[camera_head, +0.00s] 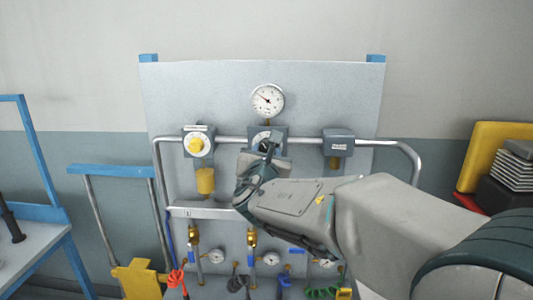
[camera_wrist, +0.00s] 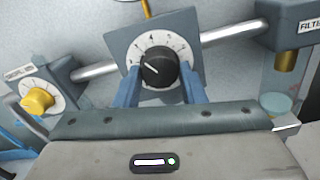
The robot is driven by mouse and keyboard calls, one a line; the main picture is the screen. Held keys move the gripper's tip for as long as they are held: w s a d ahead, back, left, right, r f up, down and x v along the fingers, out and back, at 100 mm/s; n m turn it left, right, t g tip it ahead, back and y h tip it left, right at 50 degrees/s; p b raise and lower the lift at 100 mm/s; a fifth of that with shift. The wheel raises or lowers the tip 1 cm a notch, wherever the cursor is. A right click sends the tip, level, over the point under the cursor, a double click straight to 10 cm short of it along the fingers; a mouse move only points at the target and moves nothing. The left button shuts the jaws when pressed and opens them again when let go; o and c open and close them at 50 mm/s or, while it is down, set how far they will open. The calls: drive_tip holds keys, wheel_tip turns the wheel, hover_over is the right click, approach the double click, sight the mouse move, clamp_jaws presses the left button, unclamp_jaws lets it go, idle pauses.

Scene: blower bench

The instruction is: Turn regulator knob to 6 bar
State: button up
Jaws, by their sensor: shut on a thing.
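The black regulator knob (camera_wrist: 159,69) sits on a white numbered dial (camera_wrist: 151,39) on a grey-blue block (camera_wrist: 188,30). Its white pointer line slants to the upper left; the numbers are too small to read surely. My gripper (camera_wrist: 160,75) has its two blue fingers on either side of the knob and is shut on it. In the head view my gripper (camera_head: 265,150) covers most of the knob and the lower part of its block (camera_head: 281,131). A round white gauge (camera_head: 267,100) stands above, its dark needle pointing to the upper left.
A yellow knob (camera_head: 195,145) on a similar block is to the left. A filter unit (camera_head: 338,142) is to the right. A metal pipe (camera_head: 230,139) joins them. Brass valves and coloured hoses hang below. A blue-framed bench (camera_head: 30,235) stands at the left.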

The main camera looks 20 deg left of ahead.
drive_tip(key=shift+f+m+b, duration=0.15)
drive_tip(key=shift+m+b, duration=0.15)
drive_tip(key=shift+b, duration=0.55)
drive_tip(key=m+b, duration=1.6)
drive_tip(key=b, duration=0.5)
drive_tip(key=shift+r+m+b, duration=0.25)
drive_tip(key=shift+m+b, duration=1.1)
drive_tip(key=shift+m, duration=0.25)
drive_tip(key=shift+a, duration=0.1)
drive_tip(key=o, duration=1)
